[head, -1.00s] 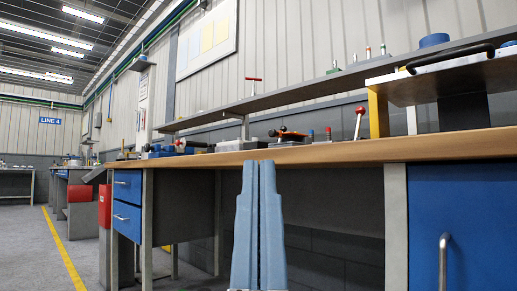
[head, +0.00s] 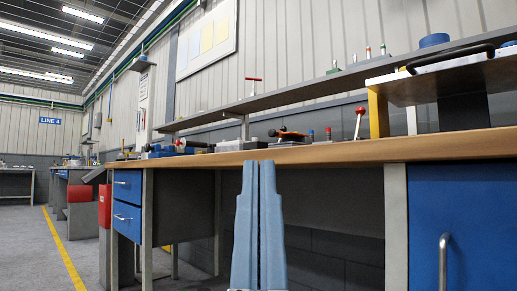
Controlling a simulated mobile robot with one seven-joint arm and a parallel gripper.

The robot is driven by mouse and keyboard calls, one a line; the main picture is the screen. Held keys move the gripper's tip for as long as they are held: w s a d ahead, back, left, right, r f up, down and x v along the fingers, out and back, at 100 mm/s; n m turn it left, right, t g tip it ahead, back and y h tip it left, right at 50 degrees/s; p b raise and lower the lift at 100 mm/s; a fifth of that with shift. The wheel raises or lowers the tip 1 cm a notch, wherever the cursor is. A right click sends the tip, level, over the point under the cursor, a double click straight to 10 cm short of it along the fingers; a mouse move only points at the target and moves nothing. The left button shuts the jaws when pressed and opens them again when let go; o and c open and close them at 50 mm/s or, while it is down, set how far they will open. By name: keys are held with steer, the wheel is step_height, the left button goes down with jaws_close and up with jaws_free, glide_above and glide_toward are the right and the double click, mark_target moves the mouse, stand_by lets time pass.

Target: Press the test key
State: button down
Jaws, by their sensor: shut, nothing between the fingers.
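My gripper (head: 259,165) is in the lower middle of the head view, its two pale blue fingers upright, shut and empty. Its tips overlap the front edge of the wooden bench (head: 330,153) in the picture. I cannot make out a test key for certain. On the bench stand a small red-topped piece (head: 328,133), a blue-topped piece (head: 311,135) and a lever with a red ball knob (head: 360,118). An orange and dark device (head: 290,136) lies left of them. The low viewpoint hides most of the bench top.
A grey shelf (head: 300,102) runs above the bench, with a red T-handle (head: 253,82) on it. A raised platform with a black handle (head: 450,58) is at right. Blue drawers (head: 127,187) and a blue cabinet (head: 460,225) are below. The floor at left is open.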

step_height(320, 180, up, 32)
steer(key=p, duration=3.2)
steer(key=shift+r, duration=0.15)
